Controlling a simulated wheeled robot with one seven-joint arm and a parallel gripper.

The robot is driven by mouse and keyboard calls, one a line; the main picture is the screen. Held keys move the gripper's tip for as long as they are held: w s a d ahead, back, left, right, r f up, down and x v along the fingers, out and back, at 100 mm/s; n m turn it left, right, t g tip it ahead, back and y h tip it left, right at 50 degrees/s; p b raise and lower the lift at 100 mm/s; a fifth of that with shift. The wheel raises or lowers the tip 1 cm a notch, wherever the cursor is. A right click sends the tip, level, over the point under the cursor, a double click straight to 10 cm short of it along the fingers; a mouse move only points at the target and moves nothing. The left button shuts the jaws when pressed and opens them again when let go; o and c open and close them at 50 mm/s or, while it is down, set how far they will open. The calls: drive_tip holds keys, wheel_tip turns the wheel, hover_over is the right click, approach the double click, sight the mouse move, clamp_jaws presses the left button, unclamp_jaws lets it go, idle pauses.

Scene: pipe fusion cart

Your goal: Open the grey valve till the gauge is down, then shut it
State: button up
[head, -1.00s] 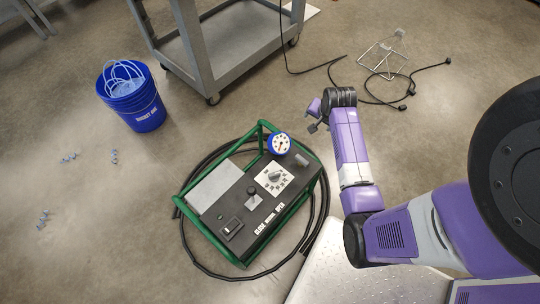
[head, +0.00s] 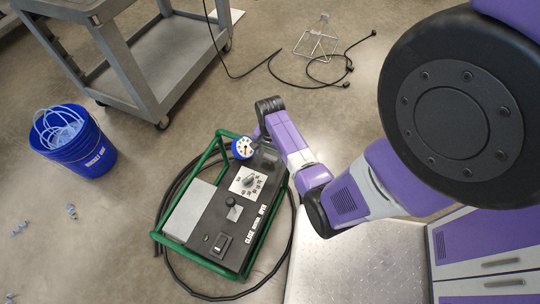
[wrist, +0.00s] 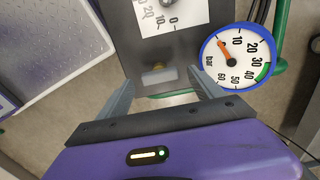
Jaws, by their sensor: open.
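The round blue-rimmed gauge (head: 244,148) stands at the far end of the green-framed control unit. It also shows in the wrist view (wrist: 232,56), its orange needle pointing up-left, below the 10 mark. My gripper (wrist: 163,80) is open over the black panel, its two grey fingers spread. A small grey part with a yellowish patch (wrist: 160,77) lies between the fingertips; it may be the grey valve, but I cannot make out its handle position.
A knob on a white scale (head: 248,181) and a black-knobbed lever (head: 233,208) sit on the panel. A blue bucket (head: 75,145), a grey cart (head: 130,60) and a wire stand (head: 316,43) are on the floor. Black hose loops around the unit.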

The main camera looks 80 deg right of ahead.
drive_tip(key=shift+f, duration=0.65)
drive_tip(key=c, duration=1.4)
